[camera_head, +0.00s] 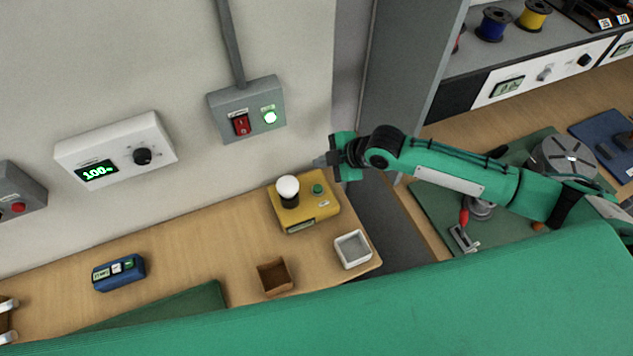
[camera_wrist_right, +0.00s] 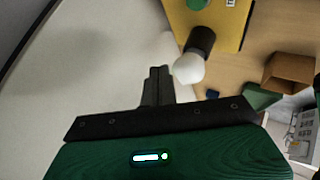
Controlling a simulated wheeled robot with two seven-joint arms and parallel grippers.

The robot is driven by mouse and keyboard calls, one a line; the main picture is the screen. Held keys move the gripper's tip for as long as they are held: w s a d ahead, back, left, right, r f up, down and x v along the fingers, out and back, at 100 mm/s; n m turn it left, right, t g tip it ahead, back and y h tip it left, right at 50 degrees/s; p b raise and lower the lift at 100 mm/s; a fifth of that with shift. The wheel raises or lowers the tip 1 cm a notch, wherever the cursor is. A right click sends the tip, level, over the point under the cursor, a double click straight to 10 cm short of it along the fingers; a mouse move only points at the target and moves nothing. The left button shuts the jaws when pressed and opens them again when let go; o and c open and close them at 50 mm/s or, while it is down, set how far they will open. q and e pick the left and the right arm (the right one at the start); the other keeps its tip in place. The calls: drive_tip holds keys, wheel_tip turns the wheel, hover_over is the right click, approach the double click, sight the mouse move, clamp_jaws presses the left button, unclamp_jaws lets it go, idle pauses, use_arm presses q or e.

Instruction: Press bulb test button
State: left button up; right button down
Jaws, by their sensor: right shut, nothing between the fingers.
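The yellow bulb tester (camera_head: 305,206) stands on the wooden bench near its right end. It carries a white bulb (camera_head: 287,187) in a black socket and a green button (camera_head: 318,189) to the right of the bulb. My right gripper (camera_head: 322,161) is above and behind the tester, near the wall, with its fingers shut and empty. In the right wrist view the shut fingers (camera_wrist_right: 159,75) point toward the tester (camera_wrist_right: 220,18), apart from it. The white bulb (camera_wrist_right: 188,68) is just right of the fingertips, and the green button (camera_wrist_right: 197,4) is at the top edge. My left gripper is not in view.
A white tray (camera_head: 353,250) and a brown box (camera_head: 274,278) stand in front of the tester. A grey switch box (camera_head: 247,110) with a red switch and lit green lamp hangs on the wall. A white panel (camera_head: 116,150) and a blue device (camera_head: 118,272) are to the left.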

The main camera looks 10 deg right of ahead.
drive_tip(key=b, duration=0.7)
hover_over(322, 189)
wheel_tip(322, 189, down, 8)
drive_tip(key=shift+f, duration=0.1)
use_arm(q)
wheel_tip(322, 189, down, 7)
use_arm(e)
drive_tip(key=shift+f, duration=0.35)
idle(1.3)
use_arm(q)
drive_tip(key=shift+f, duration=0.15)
use_arm(e)
drive_tip(key=shift+f, duration=0.4)
use_arm(q)
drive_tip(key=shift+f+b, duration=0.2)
drive_tip(key=shift+b, duration=0.2)
use_arm(e)
drive_tip(key=shift+f, duration=0.45)
use_arm(q)
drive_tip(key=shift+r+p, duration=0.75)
drive_tip(key=shift+p, duration=0.05)
use_arm(e)
drive_tip(key=shift+r, duration=0.85)
